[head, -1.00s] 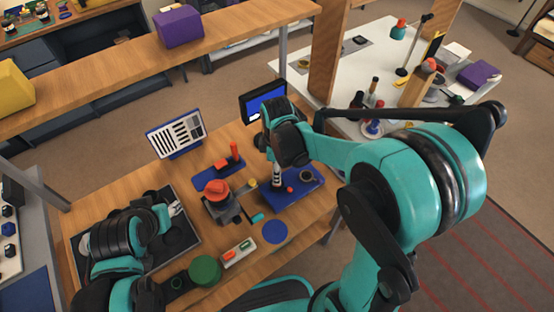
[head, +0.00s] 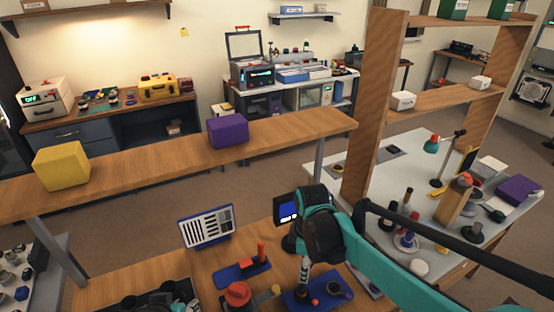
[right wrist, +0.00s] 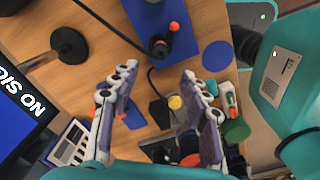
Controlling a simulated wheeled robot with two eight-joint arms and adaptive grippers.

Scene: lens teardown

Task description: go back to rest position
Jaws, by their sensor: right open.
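My right gripper (head: 304,280) hangs over the workbench (head: 185,270), above a blue mat (head: 312,298) in the head view. In the right wrist view its two fingers (right wrist: 158,72) stand wide apart with nothing held between them. That view also shows the blue mat (right wrist: 180,45) with a dark round part and an orange knob, beyond the fingertips. At the bottom left of the head view a pale and dark shape at the black tray (head: 150,302) may be my left gripper (head: 182,290). Its jaws cannot be made out.
A red-capped device (head: 237,293), a blue holder with a red tool (head: 242,272), a chart stand (head: 206,227) and a small screen (head: 286,209) crowd the bench. A raised shelf (head: 290,134) with yellow and purple boxes runs behind. A white table (head: 400,180) stands right.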

